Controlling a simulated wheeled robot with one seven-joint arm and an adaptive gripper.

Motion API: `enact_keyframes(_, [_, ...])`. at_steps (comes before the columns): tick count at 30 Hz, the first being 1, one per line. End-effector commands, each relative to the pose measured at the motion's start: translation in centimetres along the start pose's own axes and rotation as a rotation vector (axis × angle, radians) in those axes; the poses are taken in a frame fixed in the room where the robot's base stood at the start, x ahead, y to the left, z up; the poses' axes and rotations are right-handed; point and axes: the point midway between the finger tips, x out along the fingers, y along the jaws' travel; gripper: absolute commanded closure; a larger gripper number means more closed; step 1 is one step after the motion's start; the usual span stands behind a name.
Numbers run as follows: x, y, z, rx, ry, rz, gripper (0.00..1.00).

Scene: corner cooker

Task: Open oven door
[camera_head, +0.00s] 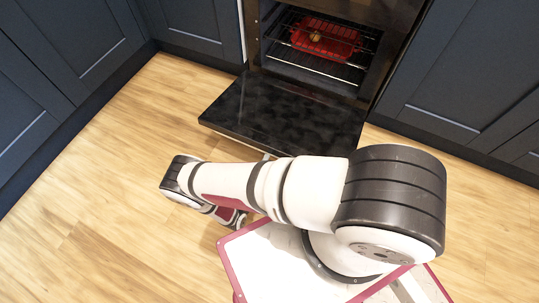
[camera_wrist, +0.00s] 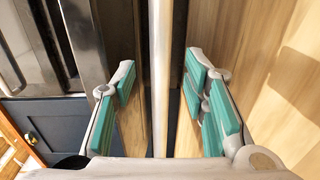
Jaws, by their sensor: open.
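The black oven door (camera_head: 283,112) is swung down and lies roughly level in front of the oven (camera_head: 330,62) in the head view. My arm reaches across in front of its outer edge, and my gripper is mostly hidden there. In the wrist view my gripper (camera_wrist: 161,78) is open, with teal-padded fingers on both sides of a long pale metal bar, which looks like the door handle (camera_wrist: 160,45). The bar runs between the fingers with a gap visible on each side.
A red tray (camera_head: 338,43) with a small brown item sits on a wire rack inside the oven. Dark blue cabinets (camera_head: 70,45) stand left of the oven and more (camera_head: 470,75) stand right. The wooden floor (camera_head: 100,215) is clear at the left.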

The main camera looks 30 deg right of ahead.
Motion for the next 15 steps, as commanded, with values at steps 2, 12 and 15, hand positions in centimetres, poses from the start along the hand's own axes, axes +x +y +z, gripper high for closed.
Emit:
enact_keyframes(2, [-1.7, 0.0, -0.1, 0.000, 0.003, -0.001, 0.60])
enact_keyframes(12, [-5.7, 0.0, -0.1, 0.001, 0.001, -0.001, 0.60])
enact_keyframes(15, [-6.0, 0.0, -0.1, 0.001, 0.000, -0.001, 0.60])
